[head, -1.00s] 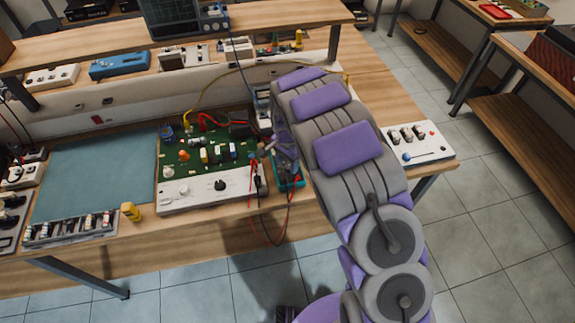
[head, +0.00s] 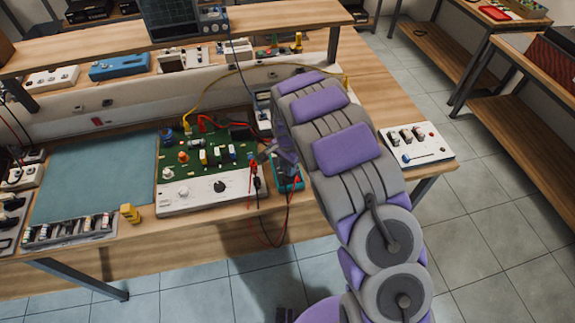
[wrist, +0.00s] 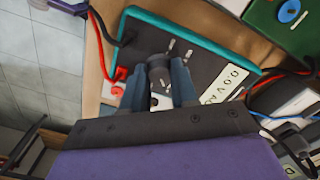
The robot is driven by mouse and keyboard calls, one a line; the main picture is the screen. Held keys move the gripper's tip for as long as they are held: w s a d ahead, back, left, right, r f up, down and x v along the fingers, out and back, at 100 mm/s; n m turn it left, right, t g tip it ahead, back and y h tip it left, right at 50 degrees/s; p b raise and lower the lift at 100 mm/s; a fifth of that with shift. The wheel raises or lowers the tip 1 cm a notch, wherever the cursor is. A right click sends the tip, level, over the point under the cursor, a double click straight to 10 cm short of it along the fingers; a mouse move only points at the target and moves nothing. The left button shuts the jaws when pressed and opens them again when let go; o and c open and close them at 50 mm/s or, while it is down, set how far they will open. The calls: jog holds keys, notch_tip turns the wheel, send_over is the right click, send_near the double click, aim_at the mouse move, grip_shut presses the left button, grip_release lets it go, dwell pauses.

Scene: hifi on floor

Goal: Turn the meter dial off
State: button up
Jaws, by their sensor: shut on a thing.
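The meter shows in the wrist view as a dark grey face with printed letters and a teal rim (wrist: 205,40). In the head view its teal body (head: 292,184) sits near the bench's front edge, mostly hidden by my arm. The dark round meter dial (wrist: 158,63) is between my fingertips in the wrist view. My gripper (wrist: 170,80) is shut on the dial, with one finger on each side. In the head view my gripper (head: 284,150) is above the meter. The dial's exact pointing direction is hard to read.
Red and black leads (head: 262,180) run from the meter and hang over the bench edge. Left of it is a green circuit board (head: 210,157) with a white control panel (head: 200,195). A white box with knobs (head: 418,145) stands right of my arm.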

jog(key=shift+r+n+p, duration=0.1)
jog(key=shift+n+p, duration=0.3)
grip_shut()
jog(key=shift+n+p, duration=0.8)
jog(key=shift+n, duration=0.2)
jog(key=n+p, duration=0.2)
jog(key=n, duration=0.1)
jog(key=shift+w+n, duration=0.1)
jog(key=shift+n, duration=0.2)
jog(key=n+p, duration=0.2)
jog(key=n, duration=0.1)
jog(key=shift+n, duration=0.3)
jog(key=n+p, duration=0.1)
jog(key=n, duration=0.2)
jog(key=shift+n+p, duration=0.3)
jog(key=n+p, duration=0.1)
jog(key=n, duration=0.9)
jog(key=shift+n, duration=1.7)
